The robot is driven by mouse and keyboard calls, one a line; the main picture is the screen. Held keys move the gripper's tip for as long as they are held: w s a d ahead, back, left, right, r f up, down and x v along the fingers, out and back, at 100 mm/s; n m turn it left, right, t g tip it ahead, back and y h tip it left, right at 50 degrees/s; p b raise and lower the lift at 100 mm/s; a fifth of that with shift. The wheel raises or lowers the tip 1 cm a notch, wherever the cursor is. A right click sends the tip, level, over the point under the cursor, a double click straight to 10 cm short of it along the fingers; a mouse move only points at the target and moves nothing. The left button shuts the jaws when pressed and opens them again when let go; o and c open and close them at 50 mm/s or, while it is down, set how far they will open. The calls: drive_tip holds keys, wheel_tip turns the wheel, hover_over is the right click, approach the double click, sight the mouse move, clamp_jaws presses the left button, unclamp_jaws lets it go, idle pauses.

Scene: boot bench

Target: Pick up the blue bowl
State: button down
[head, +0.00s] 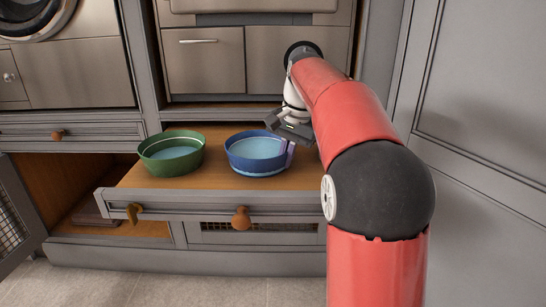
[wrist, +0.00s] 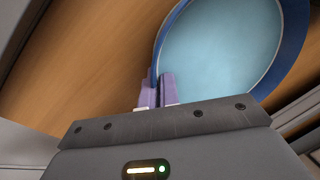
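The blue bowl (head: 256,154), with a lighter blue inside, is on the right of the wooden pull-out drawer in the head view. It fills the upper right of the wrist view (wrist: 222,45). My gripper (head: 289,155) is at the bowl's right rim in the head view. In the wrist view, its two purple fingers (wrist: 157,88) stand close together on either side of the bowl's wall, pinching it. The bowl looks level; I see no clear gap between it and the drawer. The bowl's far right side is partly hidden by the fingers.
A green bowl (head: 171,153) stands left of the blue bowl on the drawer (head: 220,177). The drawer front has orange-brown knobs (head: 241,218). An open mesh door (head: 14,215) is at lower left. Grey cabinet panels (head: 485,150) stand close on the right, beside my arm.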

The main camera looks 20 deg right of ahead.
drive_tip(key=w+a+p+v, duration=0.1)
drive_tip(key=p+v, duration=0.1)
drive_tip(key=v, duration=0.4)
drive_tip(key=a+p+v, duration=0.1)
drive_tip(key=p+v, duration=0.1)
drive_tip(key=v, duration=0.5)
drive_tip(key=w+a+r+p+v, duration=0.1)
drive_tip(key=p+v, duration=0.1)
drive_tip(key=v, duration=0.4)
drive_tip(key=shift+w+r+p, duration=0.15)
drive_tip(key=shift+w+p, duration=0.15)
